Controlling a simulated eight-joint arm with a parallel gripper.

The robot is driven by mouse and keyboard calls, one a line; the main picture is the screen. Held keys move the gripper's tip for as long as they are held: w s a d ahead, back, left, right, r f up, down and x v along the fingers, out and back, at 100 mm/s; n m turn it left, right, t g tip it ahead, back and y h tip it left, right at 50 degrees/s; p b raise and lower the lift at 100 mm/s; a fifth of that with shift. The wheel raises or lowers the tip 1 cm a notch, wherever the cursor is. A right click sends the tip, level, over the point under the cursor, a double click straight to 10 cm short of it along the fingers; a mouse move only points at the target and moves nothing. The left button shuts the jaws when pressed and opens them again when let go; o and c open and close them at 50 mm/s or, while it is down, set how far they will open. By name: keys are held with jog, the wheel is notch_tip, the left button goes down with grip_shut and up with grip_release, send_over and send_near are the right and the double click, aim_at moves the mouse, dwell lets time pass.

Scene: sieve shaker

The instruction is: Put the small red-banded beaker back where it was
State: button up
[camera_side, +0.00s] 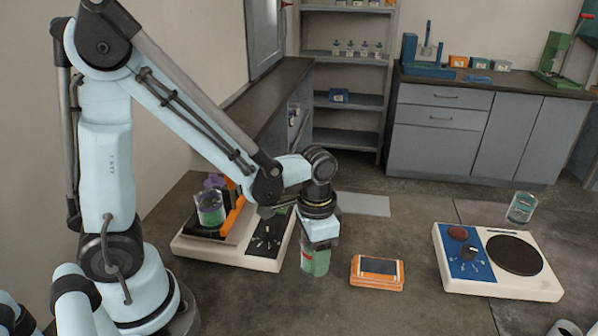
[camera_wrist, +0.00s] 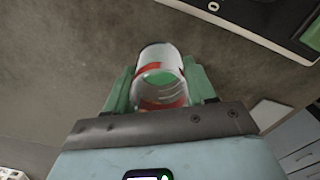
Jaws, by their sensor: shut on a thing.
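The small red-banded beaker (camera_wrist: 160,75) is between the green fingers of my gripper (camera_wrist: 162,88) in the wrist view, with its open mouth facing the camera and something green inside. In the side view my gripper (camera_side: 315,262) points down at the middle of the table, shut on the beaker (camera_side: 306,248). The fingers cover most of the beaker there, and only a little red shows. I cannot tell whether its base touches the table.
Left of my gripper stands a cream shaker (camera_side: 258,262) carrying a green-filled beaker (camera_side: 210,210). An orange device (camera_side: 377,284) lies close on the right. Farther right are a white-and-blue hotplate (camera_side: 500,288) and a glass beaker (camera_side: 521,208). A grey mat (camera_side: 365,205) lies behind.

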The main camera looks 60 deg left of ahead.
jog(key=shift+f, duration=0.15)
jog(key=o, duration=1.1)
jog(key=r+t, duration=0.1)
jog(key=r, duration=0.3)
jog(key=s+a+r+n+t, duration=0.1)
jog(key=r, duration=0.3)
jog(key=a+r+t, duration=0.1)
jog(key=r, duration=0.3)
jog(key=shift+s+r+n+t, duration=0.1)
jog(key=shift+s+n+t, duration=0.05)
jog(key=shift+n+t, duration=0.2)
jog(key=a+n+t, duration=0.1)
jog(key=t, duration=0.2)
jog(key=shift+s+a+n+t, duration=0.2)
jog(key=shift+a+n+t, duration=0.05)
jog(key=shift+a+n, duration=0.15)
